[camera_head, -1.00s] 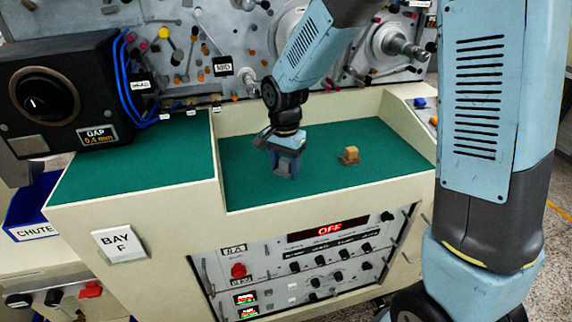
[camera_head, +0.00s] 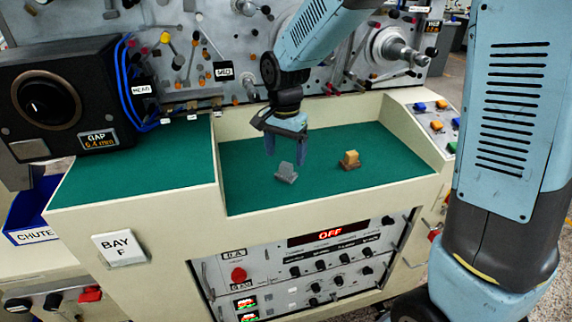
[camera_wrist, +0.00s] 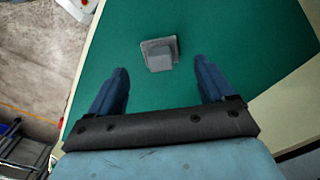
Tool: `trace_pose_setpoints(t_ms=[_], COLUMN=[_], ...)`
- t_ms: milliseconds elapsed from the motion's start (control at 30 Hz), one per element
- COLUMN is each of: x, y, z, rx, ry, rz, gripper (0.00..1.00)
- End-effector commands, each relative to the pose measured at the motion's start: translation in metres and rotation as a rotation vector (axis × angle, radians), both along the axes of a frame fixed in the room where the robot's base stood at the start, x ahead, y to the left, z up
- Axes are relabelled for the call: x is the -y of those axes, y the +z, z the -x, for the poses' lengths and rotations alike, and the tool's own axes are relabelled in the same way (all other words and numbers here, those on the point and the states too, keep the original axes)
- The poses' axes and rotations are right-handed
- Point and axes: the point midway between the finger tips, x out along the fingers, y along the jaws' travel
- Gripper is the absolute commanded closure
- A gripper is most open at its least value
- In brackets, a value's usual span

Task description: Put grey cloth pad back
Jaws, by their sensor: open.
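The grey cloth pad (camera_head: 286,172) sits on the green surface (camera_head: 235,185) of the bay. It has a flat base with a raised block on it. My gripper (camera_head: 286,150) is above and slightly behind the pad in the head view, its fingers pointing down, open and empty. In the wrist view the grey pad (camera_wrist: 160,54) lies ahead of and between the two open blue fingers (camera_wrist: 163,88), apart from both.
A tan block on a brown base (camera_head: 350,160) sits on the green surface to the right of the pad. Cream walls (camera_head: 415,130) bound the bay. A black gap gauge box (camera_head: 55,95) stands at left. Clear green surface surrounds the pad.

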Motion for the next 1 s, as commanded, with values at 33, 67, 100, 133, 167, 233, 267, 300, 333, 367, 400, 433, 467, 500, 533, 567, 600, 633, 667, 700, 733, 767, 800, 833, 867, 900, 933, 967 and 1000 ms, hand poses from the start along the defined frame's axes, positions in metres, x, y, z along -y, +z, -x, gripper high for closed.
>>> trace_pose_setpoints(t_ms=[33,67,100,133,167,233,267,300,333,367,400,433,467,500,533,567,600,633,667,700,733,767,800,833,867,900,933,967,1000], x=[0.000,0.000,0.000,0.000,0.000,0.000,0.000,0.000,0.000,0.000,0.000,0.000,0.000,0.000,0.000,0.000,0.000,0.001,0.001,0.004,0.007,0.010,0.017,0.023,0.030,0.040,0.049,0.057,0.068], y=[0.011,0.017,0.023,0.028,0.033,0.043,0.046,0.050,0.053,0.055,0.057,0.058,0.059,0.060,0.061,0.061,0.061,0.061,0.062,0.064,0.066,0.068,0.073,0.077,0.082,0.089,0.094,0.100,0.106], z=[-0.001,-0.001,-0.001,-0.001,-0.001,-0.001,-0.001,-0.001,0.000,-0.001,-0.001,-0.001,-0.001,-0.001,0.000,0.000,0.000,0.000,0.000,0.000,0.001,0.002,0.004,0.005,0.007,0.011,0.014,0.018,0.023], rx=[0.005,0.004,0.004,0.003,0.003,0.003,0.003,0.002,0.001,0.001,0.001,0.001,0.000,0.000,0.000,0.000,0.000,0.000,0.001,0.005,0.010,0.016,0.026,0.036,0.047,0.063,0.077,0.092,0.109], ry=[-0.001,-0.001,0.000,0.000,0.000,0.000,0.000,0.000,0.000,0.000,0.000,0.000,0.000,0.000,-0.001,-0.001,-0.001,0.000,0.000,0.003,0.005,0.010,0.019,0.027,0.037,0.052,0.065,0.080,0.098], rz=[-0.002,-0.001,-0.001,-0.001,-0.002,-0.001,-0.001,-0.001,0.000,0.000,0.000,0.000,-0.001,-0.001,0.000,0.000,0.000,0.000,0.000,-0.002,-0.002,-0.004,-0.005,-0.007,-0.009,-0.011,-0.012,-0.013,-0.014], gripper=[0.18,0.18,0.18,0.18,0.18,0.18,0.18,0.18,0.18,0.18,0.18,0.18,0.18,0.18,0.18,0.18,0.18,0.18,0.18,0.18,0.18,0.18,0.18,0.18,0.18,0.18,0.18,0.18,0.18])
